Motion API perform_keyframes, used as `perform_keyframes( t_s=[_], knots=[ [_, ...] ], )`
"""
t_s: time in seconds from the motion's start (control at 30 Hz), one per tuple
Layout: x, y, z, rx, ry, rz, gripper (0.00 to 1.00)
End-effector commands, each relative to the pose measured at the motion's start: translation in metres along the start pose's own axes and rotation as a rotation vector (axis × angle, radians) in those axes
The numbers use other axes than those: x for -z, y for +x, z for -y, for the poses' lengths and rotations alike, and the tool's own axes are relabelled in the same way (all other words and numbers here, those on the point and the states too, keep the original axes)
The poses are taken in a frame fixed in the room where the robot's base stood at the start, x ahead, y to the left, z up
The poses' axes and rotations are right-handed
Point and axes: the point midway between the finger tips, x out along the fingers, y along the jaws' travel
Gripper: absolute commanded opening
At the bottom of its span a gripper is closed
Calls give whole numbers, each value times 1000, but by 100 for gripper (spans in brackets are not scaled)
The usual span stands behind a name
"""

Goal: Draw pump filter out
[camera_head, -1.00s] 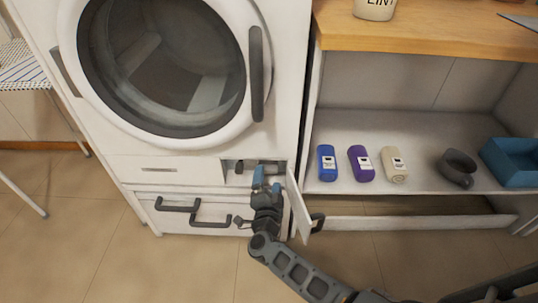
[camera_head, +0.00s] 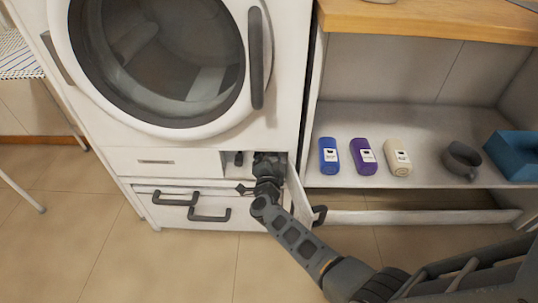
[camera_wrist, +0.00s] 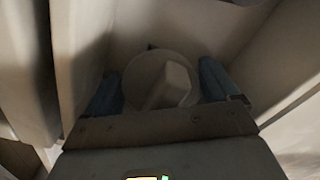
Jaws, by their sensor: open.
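The pump filter (camera_wrist: 172,84) shows in the wrist view as a round pale knob with a raised grip bar across its face. My gripper (camera_wrist: 165,85) is open, with one blue finger to each side of the knob. I cannot tell whether the fingers touch it. In the head view my gripper (camera_head: 268,163) is inside the small compartment (camera_head: 232,160) at the washer's lower right, and the arm hides the filter there. The compartment's flap door (camera_head: 299,195) hangs open to the right of my wrist.
The washer's round door (camera_head: 160,60) is closed above. Drawers with black handles (camera_head: 209,215) are below left.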

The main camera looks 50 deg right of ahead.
Motion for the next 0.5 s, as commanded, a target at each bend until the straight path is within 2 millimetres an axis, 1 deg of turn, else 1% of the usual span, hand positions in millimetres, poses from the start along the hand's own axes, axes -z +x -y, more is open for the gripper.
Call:
perform_keyframes(
  t_s=[0.07,0.5],
  knots=[
    [0,0,0,0,0,0,86],
    [0,0,0,0,0,0,44]
  ],
)
